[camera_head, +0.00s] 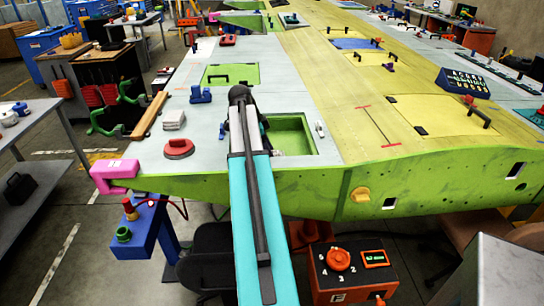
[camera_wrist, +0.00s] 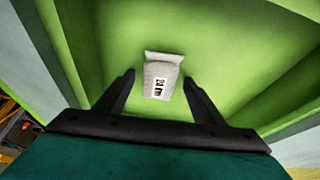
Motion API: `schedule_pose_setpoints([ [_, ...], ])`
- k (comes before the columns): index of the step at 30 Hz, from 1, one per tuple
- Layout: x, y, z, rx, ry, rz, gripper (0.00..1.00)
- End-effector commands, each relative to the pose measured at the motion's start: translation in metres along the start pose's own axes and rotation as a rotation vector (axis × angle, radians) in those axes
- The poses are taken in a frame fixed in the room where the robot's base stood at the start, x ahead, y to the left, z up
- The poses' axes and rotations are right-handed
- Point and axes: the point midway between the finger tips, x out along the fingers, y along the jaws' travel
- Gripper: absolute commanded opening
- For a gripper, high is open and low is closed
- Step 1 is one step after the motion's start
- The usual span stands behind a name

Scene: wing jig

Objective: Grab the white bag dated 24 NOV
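In the wrist view a small whitish bag (camera_wrist: 162,78) lies on the floor of a green recess. In the head view my arm reaches over the wing to the open green recess (camera_head: 290,135); the bag and my fingers are hidden there.
The recess walls rise around the bag. On the wing near the recess are a red round object (camera_head: 179,148), a pale grey block-like object (camera_head: 174,120) and a blue object (camera_head: 200,95). A pink piece (camera_head: 113,173) sits at the wing's left corner.

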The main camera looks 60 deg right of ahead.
Motion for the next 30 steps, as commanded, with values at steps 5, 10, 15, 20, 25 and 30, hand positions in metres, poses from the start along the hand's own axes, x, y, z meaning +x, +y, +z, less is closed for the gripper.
schedule_pose_setpoints([
  [5, 0.000, 0.000, 0.000, 0.000, 0.000, 0.000, 0.32],
  [10, 0.000, 0.000, 0.000, 0.000, 0.000, 0.000, 0.17],
  [15, 0.000, 0.000, 0.000, 0.000, 0.000, 0.000, 0.17],
  [20, -0.004, 0.000, -0.002, 0.000, 0.000, 0.000, 0.17],
  [25, -0.014, -0.001, -0.006, 0.000, 0.001, -0.002, 0.17],
  [30, -0.031, -0.002, -0.013, 0.001, 0.001, -0.003, 0.17],
])
